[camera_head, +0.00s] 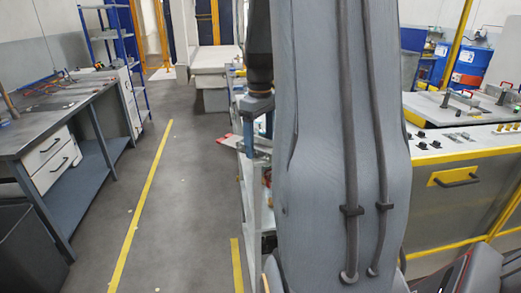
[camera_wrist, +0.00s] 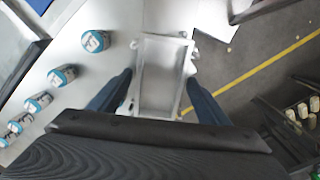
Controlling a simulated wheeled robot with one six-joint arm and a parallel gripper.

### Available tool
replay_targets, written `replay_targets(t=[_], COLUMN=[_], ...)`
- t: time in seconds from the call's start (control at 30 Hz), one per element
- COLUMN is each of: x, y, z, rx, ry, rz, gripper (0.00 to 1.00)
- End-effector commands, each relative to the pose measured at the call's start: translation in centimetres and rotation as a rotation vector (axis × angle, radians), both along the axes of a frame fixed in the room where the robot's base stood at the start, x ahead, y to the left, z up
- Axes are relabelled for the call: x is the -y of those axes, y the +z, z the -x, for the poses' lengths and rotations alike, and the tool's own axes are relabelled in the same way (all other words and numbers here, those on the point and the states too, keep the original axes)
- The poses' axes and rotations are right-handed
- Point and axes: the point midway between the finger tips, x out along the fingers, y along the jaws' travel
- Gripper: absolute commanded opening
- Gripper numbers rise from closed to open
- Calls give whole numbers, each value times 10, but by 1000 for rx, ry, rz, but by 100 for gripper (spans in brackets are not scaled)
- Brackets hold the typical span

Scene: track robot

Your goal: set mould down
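The mould (camera_wrist: 160,75) is a pale grey metal rectangular tray with raised rims, in the middle of the wrist view. My gripper (camera_wrist: 160,78) has one dark blue finger on each long side of it, and the fingertips appear to press on its sides. The mould's far end overlaps a white surface (camera_wrist: 110,18), and its right side shows against the grey floor. Whether its underside touches anything cannot be told.
Several blue-lidded jars (camera_wrist: 95,41) stand on the white surface at left. Small pale pieces (camera_wrist: 302,110) sit in a dark rack at right. In the head view, a grey workbench (camera_head: 60,110) is at left, a yellow-trimmed station (camera_head: 465,155) at right, and open floor (camera_head: 195,190) lies between.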

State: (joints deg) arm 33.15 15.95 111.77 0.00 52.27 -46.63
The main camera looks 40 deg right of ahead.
Motion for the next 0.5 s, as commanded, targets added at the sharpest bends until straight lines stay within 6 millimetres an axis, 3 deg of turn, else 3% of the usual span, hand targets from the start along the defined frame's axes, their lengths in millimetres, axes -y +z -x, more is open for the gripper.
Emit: replay_targets(t=[0.03,0.3,0.37,0.5], x=[0,0,0,0], y=[0,0,1,1], z=[0,0,0,0], rx=[0,0,1,1], ry=[0,0,0,0], rz=[0,0,1,1], gripper=[61,16,8,8])
